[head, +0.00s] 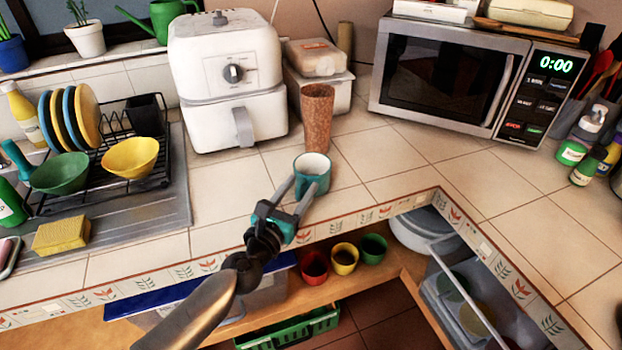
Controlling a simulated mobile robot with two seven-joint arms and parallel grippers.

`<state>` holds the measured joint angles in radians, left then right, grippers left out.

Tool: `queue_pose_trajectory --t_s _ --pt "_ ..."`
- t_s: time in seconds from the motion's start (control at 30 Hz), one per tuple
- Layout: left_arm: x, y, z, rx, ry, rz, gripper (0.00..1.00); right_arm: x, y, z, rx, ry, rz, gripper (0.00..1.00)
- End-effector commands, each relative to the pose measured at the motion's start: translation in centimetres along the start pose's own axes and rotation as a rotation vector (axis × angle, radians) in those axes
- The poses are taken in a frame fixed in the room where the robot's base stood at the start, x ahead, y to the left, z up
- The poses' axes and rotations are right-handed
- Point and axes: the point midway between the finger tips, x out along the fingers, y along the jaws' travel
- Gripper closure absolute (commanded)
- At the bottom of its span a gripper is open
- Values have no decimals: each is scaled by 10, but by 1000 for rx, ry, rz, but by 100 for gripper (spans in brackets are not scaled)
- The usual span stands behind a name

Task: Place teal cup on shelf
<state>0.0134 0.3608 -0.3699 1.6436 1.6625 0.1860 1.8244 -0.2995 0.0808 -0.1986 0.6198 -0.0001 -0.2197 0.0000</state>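The teal cup (318,178) stands upright on the tiled counter near its front edge, its pale inside facing up. My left gripper (298,184) is at the cup's near left side with its two fingers spread apart. One fingertip is by the cup's left side and the other overlaps its front. I cannot tell whether they touch it. The wooden shelf (385,270) is below the counter. A red cup (315,266), a yellow cup (344,258) and a green cup (373,248) stand on it in a row. My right gripper is not in view.
A brown tumbler (317,118) stands just behind the teal cup. A white air fryer (227,80) is behind on the left and a microwave (455,78) on the right. The counter edge (350,220) overhangs the shelf. A green crate (295,325) is below.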

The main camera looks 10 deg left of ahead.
Motion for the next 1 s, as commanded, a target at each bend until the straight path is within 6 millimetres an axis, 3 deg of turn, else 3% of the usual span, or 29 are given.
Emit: queue_pose_trajectory --t_s 0.07,0.43,1.0 --pt "0 0 0 0 0 0 58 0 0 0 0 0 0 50" --pt "0 0 0 0 0 0 99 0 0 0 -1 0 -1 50" --pt "0 0 0 0 1 0 100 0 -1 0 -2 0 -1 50"
